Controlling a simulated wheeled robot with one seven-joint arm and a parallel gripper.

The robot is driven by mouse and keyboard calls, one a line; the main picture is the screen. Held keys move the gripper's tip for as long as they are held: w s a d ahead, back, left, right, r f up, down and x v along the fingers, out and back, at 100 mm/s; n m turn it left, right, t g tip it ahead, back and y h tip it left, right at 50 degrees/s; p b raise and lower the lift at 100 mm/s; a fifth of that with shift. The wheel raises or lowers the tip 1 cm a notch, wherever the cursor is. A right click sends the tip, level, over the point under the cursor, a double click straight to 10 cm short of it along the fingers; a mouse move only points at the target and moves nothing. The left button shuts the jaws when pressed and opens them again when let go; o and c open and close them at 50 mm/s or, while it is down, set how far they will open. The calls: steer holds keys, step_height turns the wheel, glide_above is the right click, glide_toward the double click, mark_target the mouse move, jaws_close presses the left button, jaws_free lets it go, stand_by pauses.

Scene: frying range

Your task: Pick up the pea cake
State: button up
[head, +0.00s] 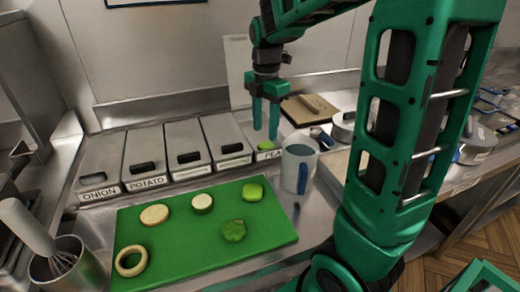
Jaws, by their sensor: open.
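My gripper (265,133) hangs with its two green fingers pointing down and apart, with nothing visible between them. Just below the fingertips, a small bright green piece (266,145) shows at the bin space labelled PEA; it looks like the pea cake, and I cannot tell whether the fingers touch it. Another bright green piece (253,192) lies on the green cutting board (180,240), in front of that spot.
The board also holds a pale slice (155,214), a green-rimmed slice (202,204), a rough green piece (233,230) and an onion ring (131,261). Lidded bins (145,158) stand left of my gripper. A mug (298,166) stands close right; a whisk container (68,265) front left.

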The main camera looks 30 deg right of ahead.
mark_target(265, 145)
steer(key=shift+f, duration=2.8)
steer(key=c, duration=0.5)
